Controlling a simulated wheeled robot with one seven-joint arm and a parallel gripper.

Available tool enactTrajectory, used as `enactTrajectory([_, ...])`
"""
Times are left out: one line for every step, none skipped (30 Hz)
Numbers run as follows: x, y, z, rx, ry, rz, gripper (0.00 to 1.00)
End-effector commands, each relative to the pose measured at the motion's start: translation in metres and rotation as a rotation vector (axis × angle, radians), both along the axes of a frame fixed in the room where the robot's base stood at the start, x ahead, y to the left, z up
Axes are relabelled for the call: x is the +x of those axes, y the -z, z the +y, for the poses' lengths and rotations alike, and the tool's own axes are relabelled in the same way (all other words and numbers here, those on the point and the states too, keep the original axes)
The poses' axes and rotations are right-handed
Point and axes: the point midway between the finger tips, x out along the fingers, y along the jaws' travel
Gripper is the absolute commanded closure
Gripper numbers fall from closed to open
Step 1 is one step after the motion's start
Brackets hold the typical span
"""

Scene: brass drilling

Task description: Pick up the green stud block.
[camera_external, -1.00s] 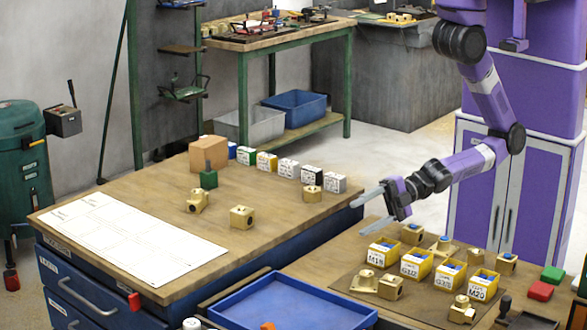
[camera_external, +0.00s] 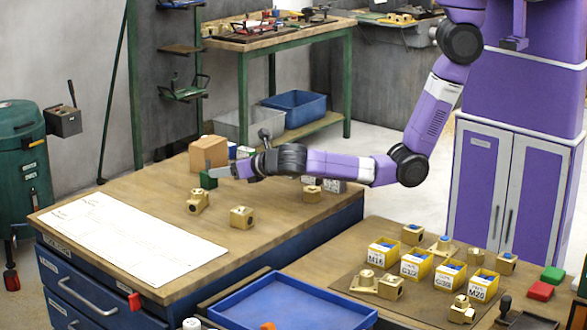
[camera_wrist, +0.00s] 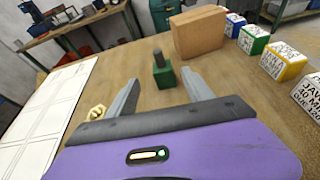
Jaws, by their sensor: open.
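The green stud block (camera_external: 208,179) stands upright on the left workbench, in front of a tan box. In the wrist view the green block (camera_wrist: 163,75) with its dark stud on top lies ahead of my gripper (camera_wrist: 160,92), roughly between the lines of the two fingers and a little beyond their tips. My gripper (camera_external: 222,173) is open and empty, reaching in from the right, low over the bench. In the external view a fingertip overlaps the block's right side; I cannot tell whether it touches.
The tan box (camera_external: 208,153) is right behind the block. Labelled small boxes (camera_wrist: 285,61) stand in a row to the right. Brass fittings (camera_external: 197,201) (camera_external: 241,217) sit nearer the front. A white sheet (camera_external: 130,240) covers the bench's left part.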

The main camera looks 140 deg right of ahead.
Motion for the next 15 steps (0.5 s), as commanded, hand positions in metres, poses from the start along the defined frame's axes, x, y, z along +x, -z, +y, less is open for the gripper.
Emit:
enactTrajectory([-0.004, -0.001, -0.006, 0.019, 0.019, 0.022, 0.40])
enactTrajectory([-0.006, 0.001, -0.008, 0.029, 0.027, 0.032, 0.40])
enactTrajectory([-0.007, 0.003, -0.011, 0.037, 0.034, 0.040, 0.40])
enactTrajectory([-0.008, 0.005, -0.013, 0.040, 0.036, 0.044, 0.40])
enactTrajectory([-0.008, 0.006, -0.015, 0.043, 0.038, 0.046, 0.40])
enactTrajectory([-0.008, 0.008, -0.019, 0.044, 0.038, 0.047, 0.40])
enactTrajectory([-0.009, 0.009, -0.021, 0.044, 0.038, 0.047, 0.40])
enactTrajectory([-0.009, 0.011, -0.024, 0.044, 0.038, 0.047, 0.40])
enactTrajectory([-0.009, 0.013, -0.028, 0.043, 0.037, 0.047, 0.40])
enactTrajectory([-0.009, 0.014, -0.031, 0.043, 0.038, 0.046, 0.40])
enactTrajectory([-0.009, 0.015, -0.033, 0.043, 0.038, 0.046, 0.40])
enactTrajectory([-0.008, 0.016, -0.036, 0.043, 0.037, 0.044, 0.40])
enactTrajectory([-0.008, 0.017, -0.038, 0.042, 0.036, 0.044, 0.40])
enactTrajectory([-0.007, 0.019, -0.040, 0.042, 0.036, 0.044, 0.40])
enactTrajectory([-0.006, 0.021, -0.043, 0.042, 0.036, 0.045, 0.40])
